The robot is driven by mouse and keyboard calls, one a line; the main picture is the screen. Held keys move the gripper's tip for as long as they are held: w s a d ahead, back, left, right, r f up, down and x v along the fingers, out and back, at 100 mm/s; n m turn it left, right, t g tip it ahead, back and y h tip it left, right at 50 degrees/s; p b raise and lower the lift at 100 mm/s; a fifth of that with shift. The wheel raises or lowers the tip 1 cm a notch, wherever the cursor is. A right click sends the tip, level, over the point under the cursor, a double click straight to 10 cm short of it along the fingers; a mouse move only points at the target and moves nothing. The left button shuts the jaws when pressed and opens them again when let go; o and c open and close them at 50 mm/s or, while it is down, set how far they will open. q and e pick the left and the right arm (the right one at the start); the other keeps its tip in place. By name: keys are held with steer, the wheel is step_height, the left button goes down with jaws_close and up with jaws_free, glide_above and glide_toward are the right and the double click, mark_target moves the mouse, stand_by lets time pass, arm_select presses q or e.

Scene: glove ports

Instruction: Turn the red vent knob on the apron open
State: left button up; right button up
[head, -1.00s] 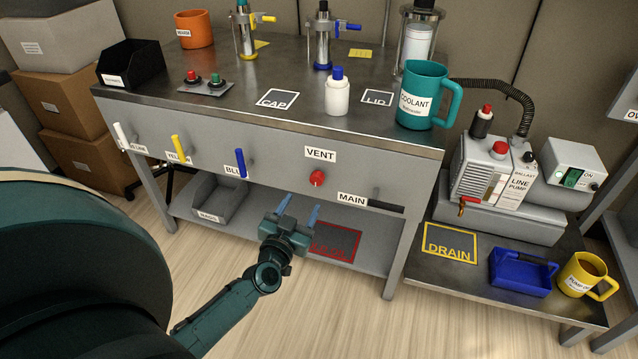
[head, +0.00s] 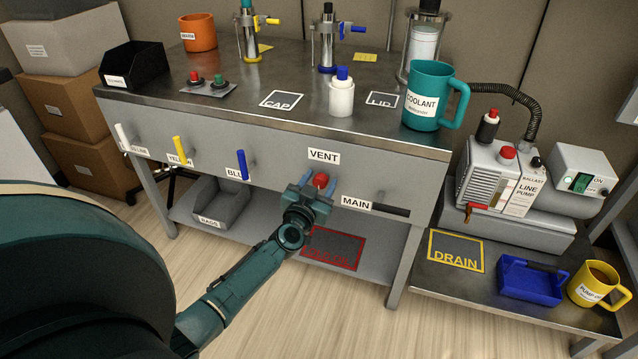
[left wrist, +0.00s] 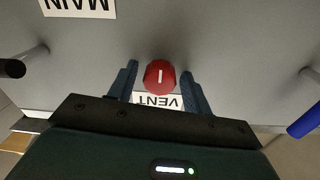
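The red vent knob (head: 320,180) sits on the grey apron (head: 280,155) below the VENT label (head: 323,157). In the left wrist view the knob (left wrist: 159,77) has a white mark that runs up and down the picture. My left gripper (head: 319,187) is at the knob. In the left wrist view its two blue fingers (left wrist: 160,85) stand open, one on each side of the knob, with a gap visible on both sides. My right gripper is not in view.
On the apron, a black MAIN handle (head: 390,209) is right of the knob and a blue lever (head: 242,165) is left. The bench top above holds a teal coolant jug (head: 428,95) and a white bottle (head: 341,95). A line pump (head: 500,180) stands at the right.

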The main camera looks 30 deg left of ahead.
arm_select(q)
steer(key=c, duration=0.8)
steer(key=shift+c, duration=0.2)
steer(key=shift+n, duration=0.4)
steer(key=n, duration=0.3)
steer(key=shift+n, duration=0.4)
steer(key=n, duration=0.3)
steer(key=shift+n, duration=0.3)
steer(key=n+b, duration=0.1)
steer(key=n, duration=0.3)
steer(key=shift+f+n, duration=0.1)
steer(key=shift+n, duration=0.2)
steer(key=shift+a+n+b, duration=0.1)
steer(key=shift+n+b, duration=0.25)
steer(key=shift+n, duration=1.95)
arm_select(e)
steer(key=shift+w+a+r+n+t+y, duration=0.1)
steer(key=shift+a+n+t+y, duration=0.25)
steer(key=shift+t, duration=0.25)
arm_select(q)
steer(key=shift+y, duration=0.3)
